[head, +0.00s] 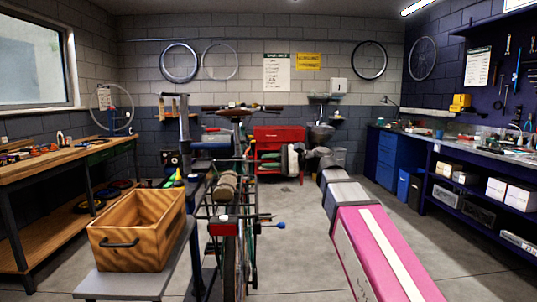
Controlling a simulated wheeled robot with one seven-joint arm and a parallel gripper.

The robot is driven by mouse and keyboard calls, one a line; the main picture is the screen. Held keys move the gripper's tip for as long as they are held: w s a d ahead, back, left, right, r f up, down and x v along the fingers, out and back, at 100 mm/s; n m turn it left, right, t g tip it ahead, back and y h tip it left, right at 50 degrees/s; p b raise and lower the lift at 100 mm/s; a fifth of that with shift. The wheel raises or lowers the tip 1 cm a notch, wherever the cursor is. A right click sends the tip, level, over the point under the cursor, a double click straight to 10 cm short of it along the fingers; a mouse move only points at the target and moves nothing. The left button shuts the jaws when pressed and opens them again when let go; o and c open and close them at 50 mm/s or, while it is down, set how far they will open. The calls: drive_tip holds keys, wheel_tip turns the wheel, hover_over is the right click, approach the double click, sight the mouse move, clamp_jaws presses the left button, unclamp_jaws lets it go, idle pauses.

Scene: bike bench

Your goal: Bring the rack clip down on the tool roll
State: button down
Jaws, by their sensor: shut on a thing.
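The tan-brown tool roll (228,186) lies on the rear rack (236,211) of the bike, in the middle of the head view. Thin dark bars that look like the raised rack clip (247,162) stand above the rack, just behind the roll. They overlap the bike's frame, so their exact shape is hard to tell. My gripper (287,160) is at the end of my arm, to the right of these bars. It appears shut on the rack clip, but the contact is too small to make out.
A wooden crate (136,230) stands on a grey stand at the left front. A red tail light (223,229) and a blue-tipped lever (281,225) stick out at the bike's rear. A red tool cabinet (280,135) stands behind. Open floor lies right of the bike.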

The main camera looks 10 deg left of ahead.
drive_tip(key=shift+s+d+f, duration=0.1)
drive_tip(key=shift+s+f, duration=0.3)
drive_tip(key=shift+f, duration=0.3)
drive_tip(key=c, duration=1.1)
unclamp_jaws()
drive_tip(key=shift+d, duration=0.1)
drive_tip(key=v, duration=1)
drive_tip(key=shift+d, duration=0.25)
drive_tip(key=shift+w, duration=0.15)
